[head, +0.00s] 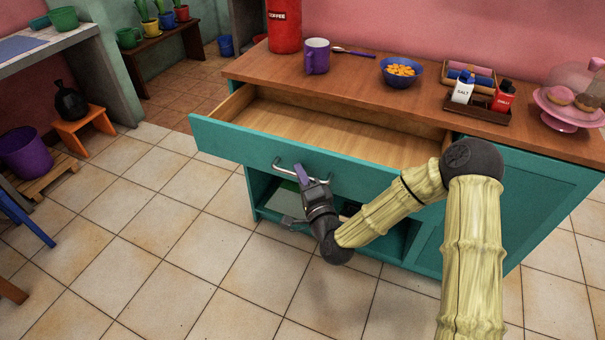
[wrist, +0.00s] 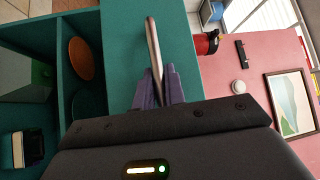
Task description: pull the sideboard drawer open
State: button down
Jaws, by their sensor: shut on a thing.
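The teal sideboard (head: 540,190) has a wooden top, and its wide drawer (head: 350,130) is pulled well out. The inside of the drawer is bare wood and looks empty. The metal bar handle (head: 285,168) is on the drawer front; in the wrist view the handle (wrist: 153,45) runs between the fingers. My gripper (head: 302,176) is shut on the handle, with its purple fingers on either side in the wrist view (wrist: 158,88). My arm covers the right part of the drawer front.
On the top stand a red canister (head: 284,28), a purple mug (head: 317,57), a blue bowl (head: 400,72), a salt and sauce rack (head: 478,108) and a pink cake stand (head: 568,112). Open shelves (head: 275,195) lie below the drawer. The tiled floor (head: 170,235) in front is clear.

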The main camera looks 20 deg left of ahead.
jog(key=c, duration=1.5)
grip_release()
jog(key=shift+p+v, duration=4.35)
jog(key=shift+v, duration=4.4)
jog(key=shift+w, duration=0.1)
